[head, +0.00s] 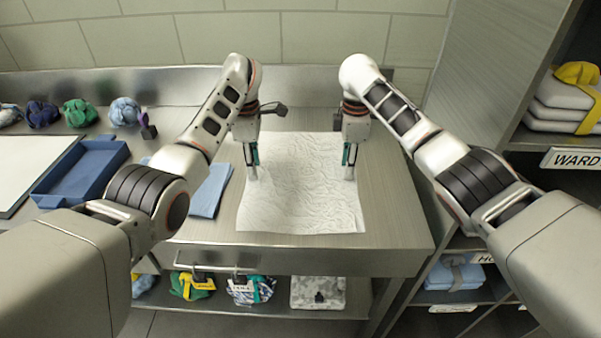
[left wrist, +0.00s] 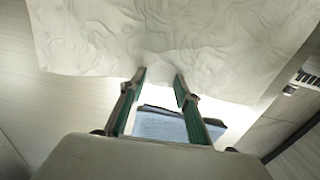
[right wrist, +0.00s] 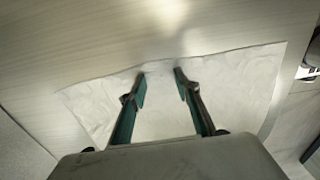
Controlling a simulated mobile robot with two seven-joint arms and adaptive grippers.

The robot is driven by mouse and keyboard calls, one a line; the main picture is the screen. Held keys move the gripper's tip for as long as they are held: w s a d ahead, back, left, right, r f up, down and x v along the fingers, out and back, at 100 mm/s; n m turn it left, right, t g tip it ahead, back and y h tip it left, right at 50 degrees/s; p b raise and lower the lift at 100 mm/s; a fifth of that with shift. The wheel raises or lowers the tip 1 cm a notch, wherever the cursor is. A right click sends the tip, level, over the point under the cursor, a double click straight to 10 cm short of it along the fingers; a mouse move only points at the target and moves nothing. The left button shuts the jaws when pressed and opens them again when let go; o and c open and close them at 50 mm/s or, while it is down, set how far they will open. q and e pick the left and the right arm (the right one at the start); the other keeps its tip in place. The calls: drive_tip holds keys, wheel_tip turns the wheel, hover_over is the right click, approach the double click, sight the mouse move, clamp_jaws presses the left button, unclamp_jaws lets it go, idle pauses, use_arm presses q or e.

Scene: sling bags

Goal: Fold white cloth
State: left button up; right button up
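The white cloth (head: 300,195) lies spread out and wrinkled on the metal counter, roughly a rectangle. My left gripper (head: 252,173) points down at the cloth's left edge. In the left wrist view its fingers (left wrist: 160,78) are apart with the tips at the edge of the cloth (left wrist: 170,35), nothing visibly pinched. My right gripper (head: 349,173) points down at the cloth's right edge. In the right wrist view its fingers (right wrist: 160,72) are apart at the edge of the cloth (right wrist: 240,85). Whether the tips touch the cloth is unclear.
A folded blue cloth (head: 210,190) lies left of the white cloth, partly behind my left arm. A blue tray (head: 82,170) and several rolled bundles stand further left. A shelf with folded white items (head: 562,100) is at right. The counter (head: 395,200) is bare right of the cloth.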

use_arm(q)
drive_tip(key=shift+f, duration=0.25)
use_arm(e)
drive_tip(key=shift+f, duration=0.25)
use_arm(q)
drive_tip(key=c, duration=0.5)
use_arm(e)
drive_tip(key=c, duration=0.5)
use_arm(q)
clamp_jaws()
use_arm(e)
drive_tip(key=shift+f, duration=0.1)
clamp_jaws()
use_arm(q)
drive_tip(key=shift+s+f, duration=0.1)
use_arm(e)
drive_tip(key=shift+s+f, duration=0.1)
